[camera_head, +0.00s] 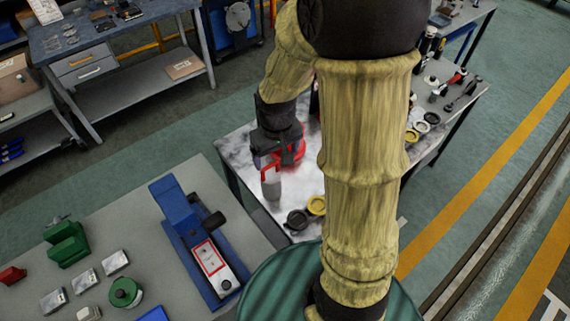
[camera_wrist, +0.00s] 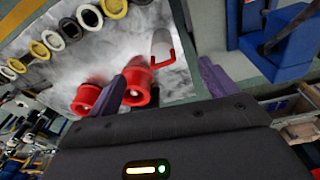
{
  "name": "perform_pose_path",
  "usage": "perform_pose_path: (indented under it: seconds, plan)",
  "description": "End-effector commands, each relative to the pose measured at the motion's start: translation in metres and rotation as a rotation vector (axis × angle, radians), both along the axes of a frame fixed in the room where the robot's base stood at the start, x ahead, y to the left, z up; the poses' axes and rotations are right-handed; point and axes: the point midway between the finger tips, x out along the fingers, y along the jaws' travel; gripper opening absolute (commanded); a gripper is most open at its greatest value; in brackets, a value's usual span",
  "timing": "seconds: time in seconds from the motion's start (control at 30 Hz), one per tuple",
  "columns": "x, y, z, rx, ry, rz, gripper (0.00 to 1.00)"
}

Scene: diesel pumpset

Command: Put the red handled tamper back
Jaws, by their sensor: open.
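My gripper (camera_head: 268,158) is over the pale table, with its fingers apart in the wrist view (camera_wrist: 166,72). A grey cylinder with a red bracket-shaped handle (camera_head: 271,188) stands on that table just below it. In the wrist view this cylinder (camera_wrist: 162,43) shows beyond the gap between the fingers, apart from them. Two red round pieces (camera_wrist: 85,99) (camera_wrist: 141,78) lie beside the left finger, which partly covers them. Red also shows behind my gripper in the head view (camera_head: 297,153). I cannot tell for sure which of these is the tamper.
Black and yellow rings (camera_head: 298,219) (camera_head: 317,205) lie at the pale table's near edge. More rings and tools (camera_head: 432,118) are at its right. The grey bench (camera_head: 150,225) holds a blue machine (camera_head: 190,240) and a green vise (camera_head: 66,243). My arm hides part of the table.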

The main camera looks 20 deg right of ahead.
Motion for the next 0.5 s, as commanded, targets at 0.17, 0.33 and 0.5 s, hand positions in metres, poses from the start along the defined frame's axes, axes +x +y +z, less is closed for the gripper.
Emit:
perform_pose_path:
  seconds: [0.17,0.33,0.5]
  plan:
    - [-0.05,0.0,0.025,0.025,-0.078,-0.1,0.85]
    - [-0.071,0.0,0.031,0.043,-0.111,-0.151,0.85]
    - [-0.072,-0.001,0.031,0.045,-0.112,-0.155,0.85]
